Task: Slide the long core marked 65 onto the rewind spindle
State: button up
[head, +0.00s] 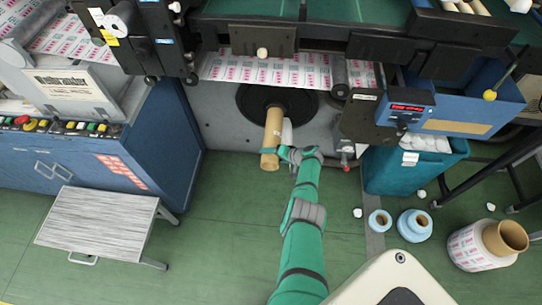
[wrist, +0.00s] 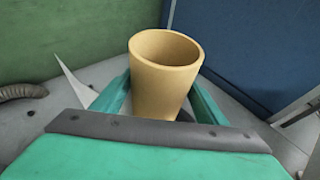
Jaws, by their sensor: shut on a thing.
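A long tan cardboard core (head: 271,138) is held in my gripper (head: 284,153) in front of the rewinder. Its far end overlaps the round dark disc (head: 304,103) on the machine face. A pale bar (head: 287,132), possibly the rewind spindle, shows just right of the core. I cannot tell whether the core is around any spindle. In the wrist view, the core (wrist: 165,75) stands between the two green fingers of my gripper (wrist: 163,100), its open end toward the top and looking empty. Its far end is hidden, and no 65 marking is readable.
A grey step stool (head: 97,220) stands at the left by the blue cabinet (head: 160,140). A teal bin (head: 410,172) is at the right, with blue rolls (head: 414,226) and a printed roll (head: 475,250) on the floor. A control box (head: 405,110) juts out right of the disc.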

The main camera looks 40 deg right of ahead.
jog(key=shift+f, duration=0.15)
jog(key=o, duration=1.5)
jog(key=shift+c, duration=0.2)
jog(key=v, duration=1)
jog(key=shift+s+r, duration=0.25)
jog(key=shift+s, duration=0.05)
jog(key=shift+d, duration=0.1)
